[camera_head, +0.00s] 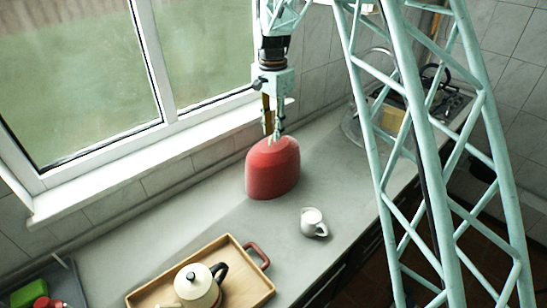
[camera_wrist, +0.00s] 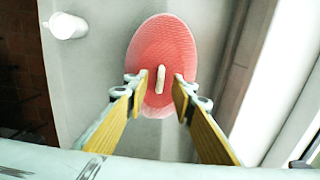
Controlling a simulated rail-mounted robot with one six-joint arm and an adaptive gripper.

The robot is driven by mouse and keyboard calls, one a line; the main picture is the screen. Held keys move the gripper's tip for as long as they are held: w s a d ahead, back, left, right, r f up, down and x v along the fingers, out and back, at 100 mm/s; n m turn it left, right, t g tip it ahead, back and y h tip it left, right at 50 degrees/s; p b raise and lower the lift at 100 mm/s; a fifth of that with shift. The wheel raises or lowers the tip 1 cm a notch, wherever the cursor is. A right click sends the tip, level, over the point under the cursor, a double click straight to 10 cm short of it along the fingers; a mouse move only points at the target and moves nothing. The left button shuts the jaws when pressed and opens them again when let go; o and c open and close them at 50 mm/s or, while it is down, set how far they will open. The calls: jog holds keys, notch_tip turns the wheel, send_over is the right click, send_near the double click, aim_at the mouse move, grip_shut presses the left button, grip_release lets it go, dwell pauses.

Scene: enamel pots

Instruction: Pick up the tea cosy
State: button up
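The red tea cosy (camera_head: 272,172) stands upright on the grey counter below the window. In the wrist view the tea cosy (camera_wrist: 160,45) shows from above, with a pale loop (camera_wrist: 160,80) on its top. My gripper (camera_head: 272,138) is right over the top of the cosy. In the wrist view my gripper (camera_wrist: 154,84) has its two fingers apart, one on each side of the loop, with a gap to it on both sides. I cannot tell whether the fingertips touch the cosy's top.
A small white jug (camera_head: 313,222) stands right of the cosy. A wooden tray (camera_head: 255,285) with a cream teapot (camera_head: 197,287) is in front. The window sill (camera_head: 130,165) runs along the left. Bare counter (camera_head: 225,215) lies between the cosy and tray.

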jog(key=shift+f, duration=1.5)
grip_shut()
